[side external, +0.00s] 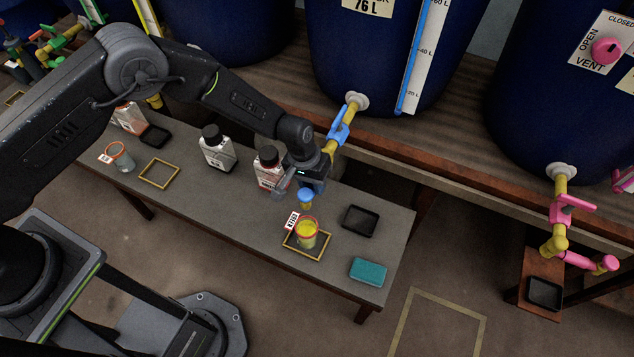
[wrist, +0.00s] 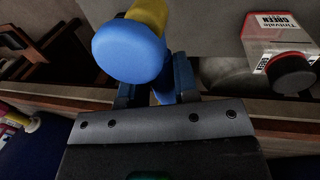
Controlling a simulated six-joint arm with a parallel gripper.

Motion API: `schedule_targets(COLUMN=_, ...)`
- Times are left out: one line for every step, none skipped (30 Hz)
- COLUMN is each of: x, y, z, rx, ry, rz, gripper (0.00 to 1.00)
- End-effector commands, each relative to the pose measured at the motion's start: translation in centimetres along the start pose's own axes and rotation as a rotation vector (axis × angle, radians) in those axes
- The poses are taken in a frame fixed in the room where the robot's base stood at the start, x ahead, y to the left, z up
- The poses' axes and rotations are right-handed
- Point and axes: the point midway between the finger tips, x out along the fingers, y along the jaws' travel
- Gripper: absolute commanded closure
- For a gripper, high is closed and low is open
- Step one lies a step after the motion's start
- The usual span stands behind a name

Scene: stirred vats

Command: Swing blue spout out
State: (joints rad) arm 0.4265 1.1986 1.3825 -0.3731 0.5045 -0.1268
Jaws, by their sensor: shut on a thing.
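The blue spout (side external: 305,195) hangs from the yellow pipework of the middle vat's tap, with a blue rounded end and a yellow piece below it. My gripper (side external: 311,183) is at the spout, beside the tap, and hides part of it. In the wrist view the blue rounded end (wrist: 130,50) is large in front, and my gripper (wrist: 157,88) is shut on the blue part behind it. A clear cup (side external: 307,236) with a red rim and yellow contents stands below the spout, inside a yellow frame. The blue valve handle (side external: 341,127) sits higher on the tap.
A white bottle with a dark cap (side external: 268,172) stands close left of my gripper. Another bottle (side external: 216,150) is farther left. A black tray (side external: 360,220) and teal sponge (side external: 368,271) lie on the bench's right end. The wooden shelf edge (side external: 440,178) runs behind the bench.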

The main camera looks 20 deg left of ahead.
Motion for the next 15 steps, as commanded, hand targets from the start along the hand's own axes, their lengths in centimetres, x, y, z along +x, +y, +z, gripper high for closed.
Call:
schedule_targets(x=-0.04, y=-0.13, z=-0.05, rx=0.01, ry=-0.002, rz=0.0, gripper=1.0)
schedule_targets(x=-0.05, y=-0.17, z=-0.05, rx=0.015, ry=-0.003, rz=0.0, gripper=1.0)
schedule_targets(x=-0.06, y=-0.21, z=-0.05, rx=0.021, ry=-0.005, rz=0.0, gripper=1.0)
schedule_targets(x=-0.06, y=-0.23, z=-0.05, rx=0.026, ry=-0.005, rz=0.0, gripper=1.0)
schedule_targets(x=-0.07, y=-0.25, z=-0.05, rx=0.029, ry=-0.006, rz=0.0, gripper=1.0)
schedule_targets(x=-0.07, y=-0.28, z=-0.05, rx=0.034, ry=-0.007, rz=0.0, gripper=1.0)
schedule_targets(x=-0.07, y=-0.29, z=-0.06, rx=0.036, ry=-0.007, rz=0.0, gripper=1.0)
schedule_targets(x=-0.07, y=-0.3, z=-0.06, rx=0.038, ry=-0.007, rz=0.0, gripper=1.0)
schedule_targets(x=-0.07, y=-0.32, z=-0.06, rx=0.04, ry=-0.007, rz=0.0, gripper=1.0)
schedule_targets(x=-0.08, y=-0.32, z=-0.06, rx=0.04, ry=-0.007, rz=0.0, gripper=1.0)
schedule_targets(x=-0.08, y=-0.33, z=-0.06, rx=0.041, ry=-0.007, rz=-0.001, gripper=1.0)
schedule_targets(x=-0.08, y=-0.34, z=-0.06, rx=0.041, ry=-0.007, rz=-0.001, gripper=1.0)
schedule_targets(x=-0.08, y=-0.34, z=-0.06, rx=0.042, ry=-0.007, rz=-0.001, gripper=1.0)
schedule_targets(x=-0.08, y=-0.35, z=-0.07, rx=0.042, ry=-0.007, rz=-0.001, gripper=1.0)
schedule_targets(x=-0.08, y=-0.36, z=-0.07, rx=0.042, ry=-0.007, rz=-0.001, gripper=1.0)
